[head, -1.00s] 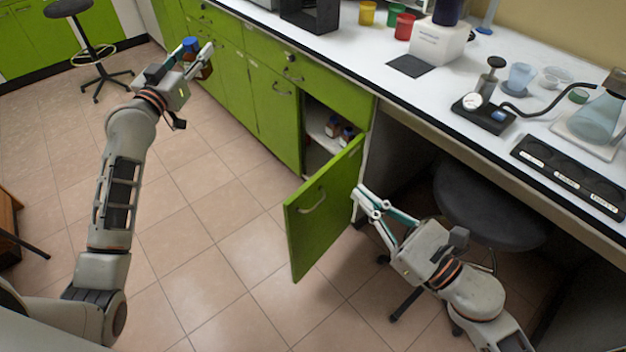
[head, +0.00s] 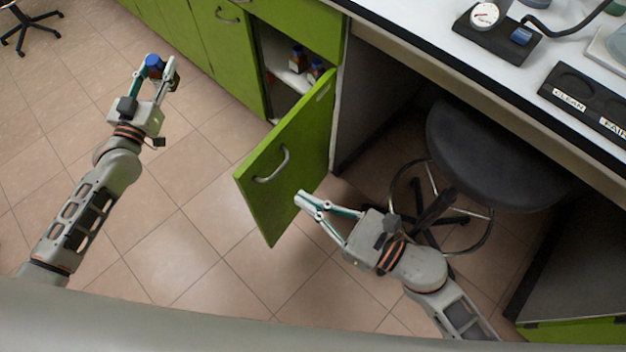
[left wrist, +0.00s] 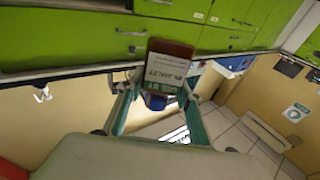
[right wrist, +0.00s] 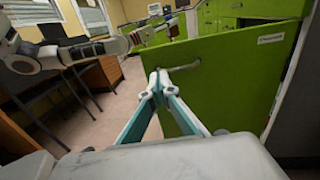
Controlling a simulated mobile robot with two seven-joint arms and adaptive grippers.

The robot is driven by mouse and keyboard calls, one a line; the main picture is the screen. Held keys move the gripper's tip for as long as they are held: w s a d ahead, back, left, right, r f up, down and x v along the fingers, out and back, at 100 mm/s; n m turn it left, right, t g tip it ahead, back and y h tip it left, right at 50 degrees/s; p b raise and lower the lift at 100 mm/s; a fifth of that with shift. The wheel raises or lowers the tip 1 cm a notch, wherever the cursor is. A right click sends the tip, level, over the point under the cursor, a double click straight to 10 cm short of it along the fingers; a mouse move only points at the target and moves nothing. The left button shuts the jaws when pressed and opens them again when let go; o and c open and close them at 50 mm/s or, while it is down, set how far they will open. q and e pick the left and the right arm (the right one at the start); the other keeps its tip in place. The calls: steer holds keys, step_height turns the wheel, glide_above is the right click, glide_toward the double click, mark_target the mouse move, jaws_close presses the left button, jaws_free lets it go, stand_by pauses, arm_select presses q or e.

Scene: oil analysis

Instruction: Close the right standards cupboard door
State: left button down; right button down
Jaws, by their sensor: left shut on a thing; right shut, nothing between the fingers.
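The green cupboard door (head: 290,150) stands open, swung out from the cupboard opening (head: 285,65). Its grey handle (head: 271,165) faces left. In the right wrist view the door (right wrist: 230,85) fills the space ahead of the fingertips (right wrist: 156,82). My left gripper (head: 157,75) is shut on a brown bottle with a blue cap (head: 154,65), whose white label shows in the left wrist view (left wrist: 162,75).
Small bottles (head: 298,60) stand on the cupboard shelf. A dark stool (head: 480,150) stands under the bench to the right of the door. The bench top (head: 410,15) holds a gauge device (head: 497,30). The tiled floor left of the door is clear.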

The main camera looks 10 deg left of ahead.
mark_target(255, 170)
steer(key=x, duration=1)
steer(key=shift+w+a, duration=0.1)
steer(key=shift+a, duration=0.05)
